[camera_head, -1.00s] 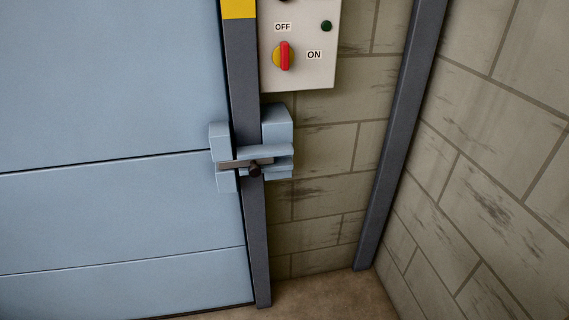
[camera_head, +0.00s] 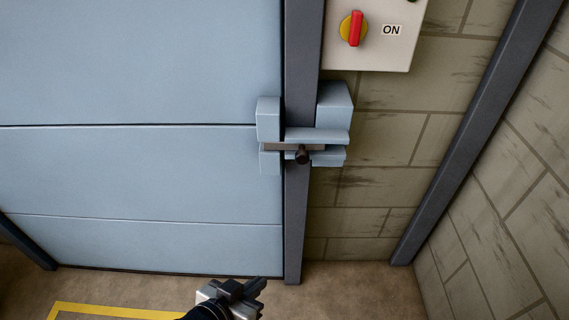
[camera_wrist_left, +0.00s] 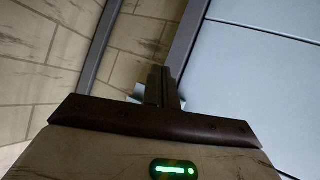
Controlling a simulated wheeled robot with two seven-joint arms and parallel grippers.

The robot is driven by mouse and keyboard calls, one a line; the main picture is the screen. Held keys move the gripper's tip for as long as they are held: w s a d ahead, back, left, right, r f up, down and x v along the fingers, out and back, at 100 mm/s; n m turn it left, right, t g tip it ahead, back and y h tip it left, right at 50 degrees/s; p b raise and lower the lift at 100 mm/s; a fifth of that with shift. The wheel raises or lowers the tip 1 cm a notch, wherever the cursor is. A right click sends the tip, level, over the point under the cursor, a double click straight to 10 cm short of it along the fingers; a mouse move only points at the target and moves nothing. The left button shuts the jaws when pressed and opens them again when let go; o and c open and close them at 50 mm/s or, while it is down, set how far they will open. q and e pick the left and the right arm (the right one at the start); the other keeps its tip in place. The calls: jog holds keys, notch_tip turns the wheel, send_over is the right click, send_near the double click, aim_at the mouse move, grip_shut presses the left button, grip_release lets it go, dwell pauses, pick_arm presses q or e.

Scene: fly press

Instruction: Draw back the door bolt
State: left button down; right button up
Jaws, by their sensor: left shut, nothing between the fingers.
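The door bolt (camera_head: 280,147) is a grey bar running across from a light-blue bracket on the door to a light-blue keeper (camera_head: 335,105) on the dark frame post. A dark round knob (camera_head: 302,156) sticks out from the bar, over the post. The light-blue panelled door (camera_head: 140,170) stands against the post. My left gripper (camera_head: 254,286) is low in the head view, below the bolt and apart from it, with its fingers together and empty. In the left wrist view its fingers (camera_wrist_left: 162,86) partly cover a small light-blue piece behind them. My right gripper is not in view.
A pale control box (camera_head: 375,40) with a red and yellow switch hangs above and right of the bolt. A dark post (camera_head: 470,130) stands in the corner of the block walls. The brown floor has a yellow line (camera_head: 110,311). The space before the door looks clear.

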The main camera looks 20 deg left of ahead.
pick_arm(q)
jog(key=w+a+r+n+t+h, duration=0.2)
jog(key=w+a+r+n+t, duration=0.1)
jog(key=w+a+r+n, duration=0.1)
jog(key=w+a+r+n+t+h+p, duration=0.1)
jog(key=w+a+r+n+t+h, duration=0.2)
jog(key=w+a+r+n, duration=0.2)
jog(key=w+n, duration=0.3)
jog(key=n, duration=0.3)
jog(key=shift+w+a+r, duration=0.15)
jog(key=shift+a+r, duration=0.1)
jog(key=shift+r, duration=0.15)
send_near(294, 150)
jog(key=w, duration=0.1)
jog(key=shift+w+d+r+p, duration=0.3)
jog(key=shift+w+d, duration=0.2)
jog(key=shift+d, duration=0.35)
jog(key=shift+w+d+r+p, duration=0.25)
jog(key=shift+w+d, duration=0.2)
jog(key=shift+d, duration=0.35)
